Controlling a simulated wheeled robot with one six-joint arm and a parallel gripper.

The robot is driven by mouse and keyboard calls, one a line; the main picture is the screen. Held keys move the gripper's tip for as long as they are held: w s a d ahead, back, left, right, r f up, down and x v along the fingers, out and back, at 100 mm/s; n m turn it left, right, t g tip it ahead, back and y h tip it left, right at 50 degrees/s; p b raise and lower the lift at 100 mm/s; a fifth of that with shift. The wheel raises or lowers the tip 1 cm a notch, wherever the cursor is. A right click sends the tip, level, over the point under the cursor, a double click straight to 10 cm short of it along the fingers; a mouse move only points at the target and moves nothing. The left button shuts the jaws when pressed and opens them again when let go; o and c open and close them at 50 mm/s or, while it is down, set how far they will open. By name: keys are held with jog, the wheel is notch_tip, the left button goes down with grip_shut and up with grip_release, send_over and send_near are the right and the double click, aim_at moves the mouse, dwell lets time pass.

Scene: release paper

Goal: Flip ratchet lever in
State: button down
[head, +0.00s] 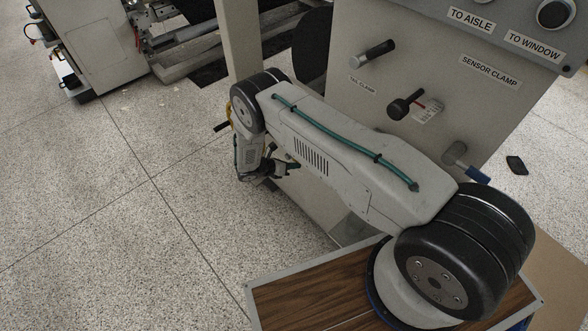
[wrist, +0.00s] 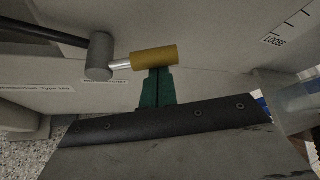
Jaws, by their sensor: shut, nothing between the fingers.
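In the wrist view a short lever has a yellow cylindrical handle (wrist: 155,58) on a silver shaft, which joins a grey round hub (wrist: 99,56). It appears to be the ratchet lever; no label naming it is readable. My gripper (wrist: 158,74) has its green fingers shut and empty, with the tips right at the underside of the yellow handle. I cannot tell whether they touch it. In the head view my gripper (head: 291,168) is low beside the machine's left side, and the yellow handle cannot be made out there.
The grey machine cabinet (head: 400,65) carries black-knobbed levers (head: 405,105) and a blue-handled lever (head: 470,168). A "LOOSE" scale (wrist: 287,28) is at upper right in the wrist view. A dark rod (wrist: 45,31) runs into the hub. Speckled floor (head: 130,220) is clear at left.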

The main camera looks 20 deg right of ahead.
jog(key=shift+w+a+r+n+g+h, duration=0.15)
jog(key=shift+w+r+n+g, duration=0.15)
jog(key=shift+r, duration=0.15)
jog(key=shift+w+a+r+n+g+h, duration=0.1)
jog(key=shift+w+r+n+g+h, duration=0.15)
jog(key=shift+r, duration=0.3)
jog(key=s+f, duration=0.3)
jog(key=v, duration=0.9)
jog(key=shift+a+r, duration=0.15)
jog(key=shift+a, duration=0.2)
